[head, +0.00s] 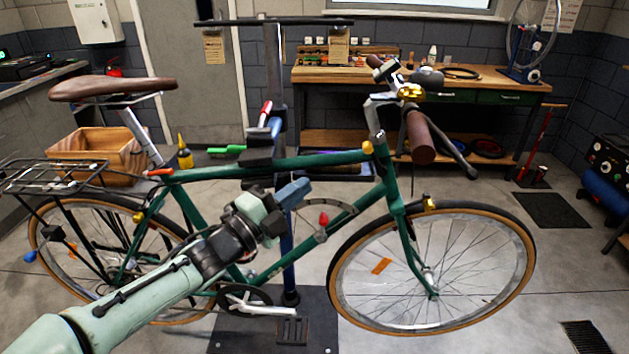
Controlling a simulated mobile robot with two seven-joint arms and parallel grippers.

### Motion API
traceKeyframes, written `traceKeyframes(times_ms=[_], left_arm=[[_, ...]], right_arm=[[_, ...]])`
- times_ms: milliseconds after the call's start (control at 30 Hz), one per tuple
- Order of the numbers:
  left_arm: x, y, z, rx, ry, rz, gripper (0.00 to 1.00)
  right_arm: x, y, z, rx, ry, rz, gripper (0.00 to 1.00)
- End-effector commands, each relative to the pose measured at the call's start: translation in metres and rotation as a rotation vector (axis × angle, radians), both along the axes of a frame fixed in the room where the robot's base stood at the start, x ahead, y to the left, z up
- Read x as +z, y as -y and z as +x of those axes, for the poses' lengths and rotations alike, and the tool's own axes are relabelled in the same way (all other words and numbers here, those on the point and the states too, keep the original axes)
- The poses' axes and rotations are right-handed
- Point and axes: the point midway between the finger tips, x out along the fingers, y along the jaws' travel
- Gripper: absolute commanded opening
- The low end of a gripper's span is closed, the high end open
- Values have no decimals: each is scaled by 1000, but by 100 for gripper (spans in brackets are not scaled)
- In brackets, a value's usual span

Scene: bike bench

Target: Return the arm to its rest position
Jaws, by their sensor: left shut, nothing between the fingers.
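My left arm comes in from the lower left and reaches up to the middle of the head view. My left gripper (292,192) is shut and empty, in front of the frame of a green bicycle (270,162). From this view I cannot tell whether it touches the frame. The bicycle hangs in a repair stand (276,90) with a dark base plate (275,328). My right gripper is not in view.
A wooden workbench (505,84) with tools stands at the back right. A wooden crate (100,155) and a yellow bottle (184,155) are behind the rear wheel. The front wheel (430,270) fills the right front.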

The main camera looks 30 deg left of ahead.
Motion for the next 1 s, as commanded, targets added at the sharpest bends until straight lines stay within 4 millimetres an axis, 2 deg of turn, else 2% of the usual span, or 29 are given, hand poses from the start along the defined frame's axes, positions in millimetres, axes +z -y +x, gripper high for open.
traceKeyframes(times_ms=[200, 667, 767, 867, 967, 1000], left_arm=[[-1, -2, -9, 1, -1, -1, 0], [-1, -2, -9, 0, -1, -1, 0], [-6, -1, -5, -1, -19, -16, 0], [-32, 3, 10, -4, -100, -97, 0], [-85, 10, 31, 8, -260, -253, 0], [-113, 14, 38, 22, -339, -332, 0]], right_arm=[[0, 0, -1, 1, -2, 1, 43], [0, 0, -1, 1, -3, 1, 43], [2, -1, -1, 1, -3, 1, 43], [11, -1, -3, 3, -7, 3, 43], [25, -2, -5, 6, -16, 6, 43], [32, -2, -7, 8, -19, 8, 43]])
